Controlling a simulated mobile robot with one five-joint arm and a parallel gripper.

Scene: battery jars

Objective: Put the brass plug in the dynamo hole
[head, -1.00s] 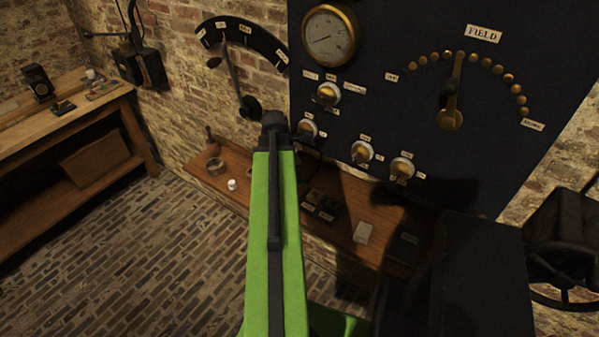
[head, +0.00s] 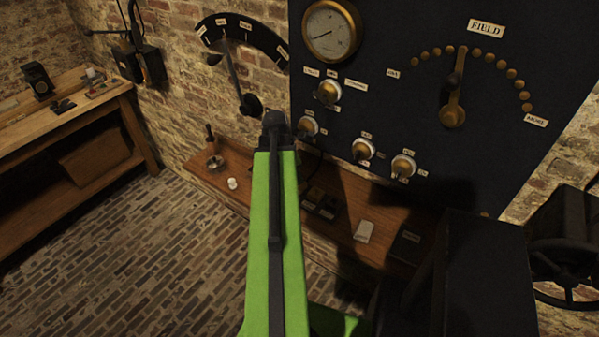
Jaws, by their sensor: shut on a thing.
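The dark panel (head: 390,110) carries several brass-and-white round fittings. They include an upper one (head: 329,91), a left one (head: 308,126), a middle one (head: 363,150) and a right one (head: 403,165). Their small labels are too blurred to read, so I cannot tell which is the dynamo hole. My gripper (head: 297,137) is at the far end of my green arm, just in front of the left fitting in the picture. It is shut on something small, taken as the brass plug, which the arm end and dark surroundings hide. I cannot tell whether it touches the panel.
A wooden shelf (head: 240,199) below the panel holds a small dish (head: 215,162), a white cup (head: 232,183), dark blocks and a white card (head: 363,231). A brass FIELD lever (head: 453,105) stands upright on the panel. A workbench (head: 60,118) is at left; a handwheel (head: 566,272) is at right.

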